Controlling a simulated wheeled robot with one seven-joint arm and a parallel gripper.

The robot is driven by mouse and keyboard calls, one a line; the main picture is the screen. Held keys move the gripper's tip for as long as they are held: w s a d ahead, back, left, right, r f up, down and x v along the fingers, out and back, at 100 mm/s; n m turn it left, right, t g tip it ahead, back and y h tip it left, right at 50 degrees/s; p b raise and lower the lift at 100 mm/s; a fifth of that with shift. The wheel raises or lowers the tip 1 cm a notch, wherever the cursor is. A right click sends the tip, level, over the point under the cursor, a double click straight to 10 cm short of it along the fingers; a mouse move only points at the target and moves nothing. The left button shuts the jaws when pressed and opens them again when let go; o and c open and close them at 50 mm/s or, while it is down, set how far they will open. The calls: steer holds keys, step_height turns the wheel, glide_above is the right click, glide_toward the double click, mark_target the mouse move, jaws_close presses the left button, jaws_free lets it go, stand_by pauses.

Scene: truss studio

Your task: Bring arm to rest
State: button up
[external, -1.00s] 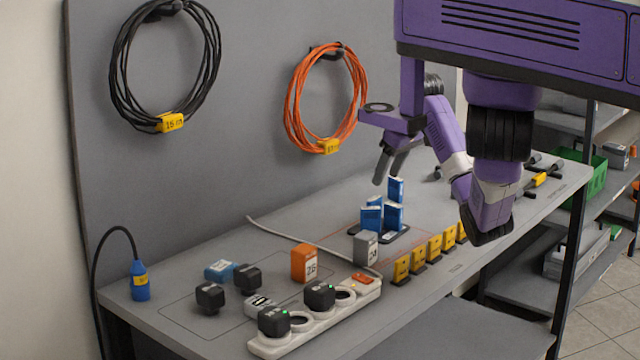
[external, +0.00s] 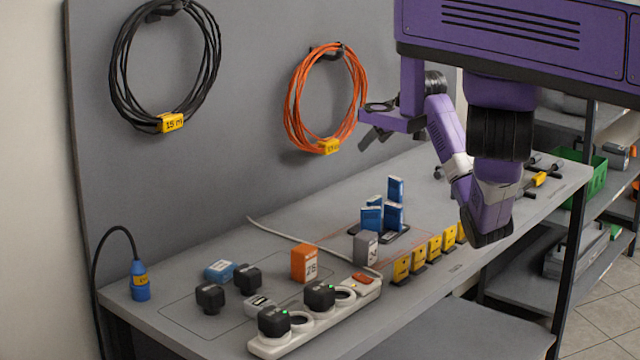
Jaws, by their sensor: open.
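My gripper (external: 372,138) is in the air above the back of the grey workbench (external: 440,172), in front of the orange cable coil on the wall panel. It is open and I see nothing between its dark fingers. My purple arm (external: 447,130) reaches down from the upper right, with its elbow low over the right part of the bench. Several blue boxes (external: 394,216) stand on a dark holder below my gripper and apart from it.
A white power strip (external: 362,297) with black plugs lies at the bench front. An orange box (external: 304,263), a grey box (external: 365,248) and yellow cards (external: 418,253) stand nearby. The orange coil (external: 292,110) and black coil (external: 118,85) hang on the panel.

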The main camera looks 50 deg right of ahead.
steer(key=w+a+r+m+t+h, duration=0.1)
steer(key=w+a+m+t+h, duration=0.15)
steer(key=a+t, duration=0.4)
steer(key=s+a+f+m+t+h, duration=0.2)
steer(key=s+a+f+m, duration=0.15)
steer(key=s+a, duration=0.65)
steer(key=s+a+f+n+y, duration=0.2)
steer(key=s+a, duration=0.4)
steer(key=s, duration=0.3)
steer(key=s+a+f+n+g+y, duration=0.1)
steer(key=s+a+f+n+y, duration=0.1)
steer(key=s+a, duration=0.4)
steer(key=s+a+f+n+g+y, duration=0.1)
steer(key=s+a, duration=0.5)
steer(key=s, duration=0.8)
step_height(320, 180, down, 3)
steer(key=shift+a+f+n+y, duration=0.1)
steer(key=shift+a+n+y, duration=0.15)
steer(key=shift+n+y, duration=0.7)
